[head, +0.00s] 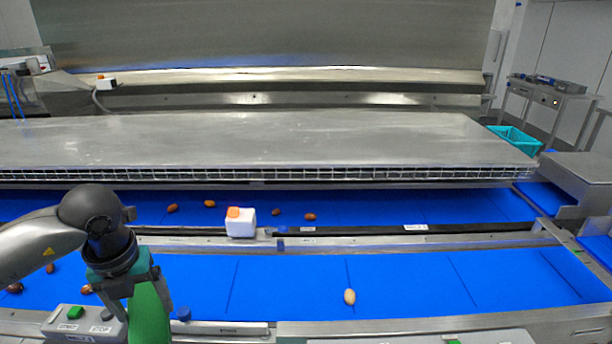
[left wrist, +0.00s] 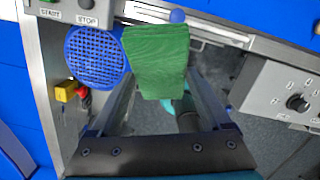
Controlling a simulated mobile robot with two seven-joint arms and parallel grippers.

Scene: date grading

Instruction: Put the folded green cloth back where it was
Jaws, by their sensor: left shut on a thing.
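The folded green cloth (head: 150,318) hangs from my left gripper (head: 138,300) at the lower left of the head view, in front of the near blue belt. The gripper is shut on it. In the left wrist view the cloth (left wrist: 157,60) extends beyond the fingers, beside a round blue mesh disc (left wrist: 95,56) and near the front metal rail. I cannot tell whether the cloth touches anything below. My right gripper is in neither view.
A button box (head: 84,323) with START and STOP labels stands just left of the cloth. A control panel with a black knob (left wrist: 297,103) is at the right in the wrist view.

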